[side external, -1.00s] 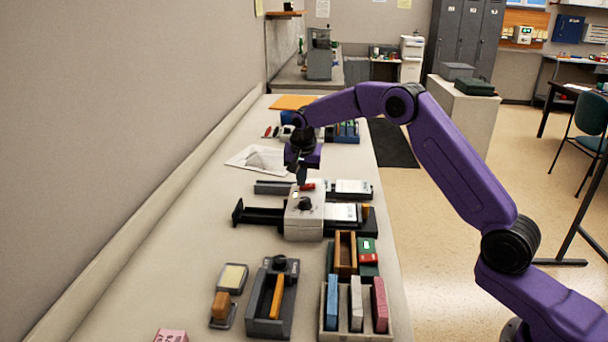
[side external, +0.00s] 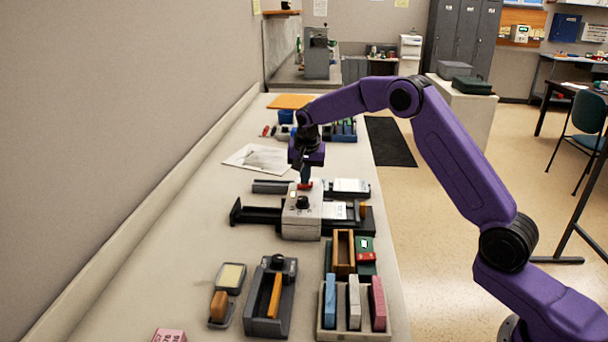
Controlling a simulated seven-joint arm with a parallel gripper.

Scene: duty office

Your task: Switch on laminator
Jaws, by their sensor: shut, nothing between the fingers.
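Nearby are a wooden box (side external: 344,252), an organiser with coloured blocks (side external: 354,318), a dark holder with an orange bar (side external: 271,300) and a stamp pad (side external: 231,278). A paper sheet (side external: 256,158) lies behind. The bench's left side is mostly clear.

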